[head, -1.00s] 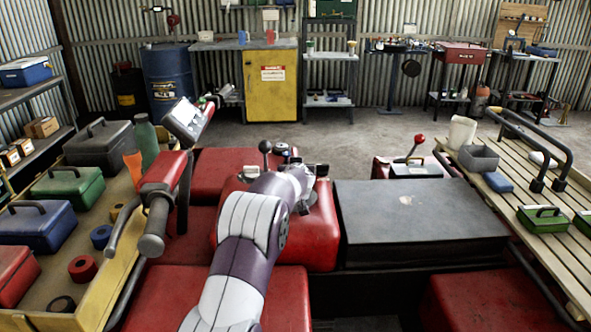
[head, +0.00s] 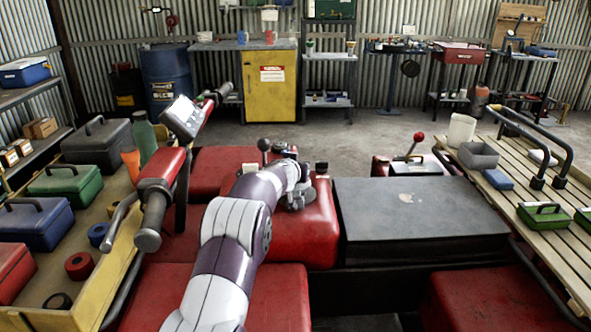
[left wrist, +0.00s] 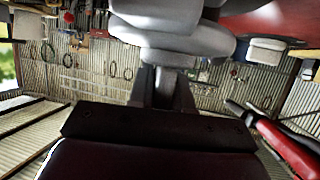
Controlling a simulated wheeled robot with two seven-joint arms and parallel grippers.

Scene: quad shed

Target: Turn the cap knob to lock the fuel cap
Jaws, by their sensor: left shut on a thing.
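The grey fuel cap (head: 297,202) sits on top of the red tank (head: 318,225), partly hidden behind my left wrist. My left gripper is at the cap in the head view, its fingers mostly hidden by the arm. In the left wrist view, my left gripper (left wrist: 168,88) is shut on the cap knob (left wrist: 168,58), a narrow grey part between its two dark fingers. The wide, rounded grey cap body (left wrist: 170,28) fills the top of that view. The knob's exact turn angle cannot be read. My right gripper is not in view.
A red-and-black handlebar (head: 165,180) stands left of my arm. A black-knobbed lever (head: 264,146) rises behind the wrist, and a small black-topped post (head: 321,168) stands just right of it. A flat black box (head: 420,220) lies right of the tank.

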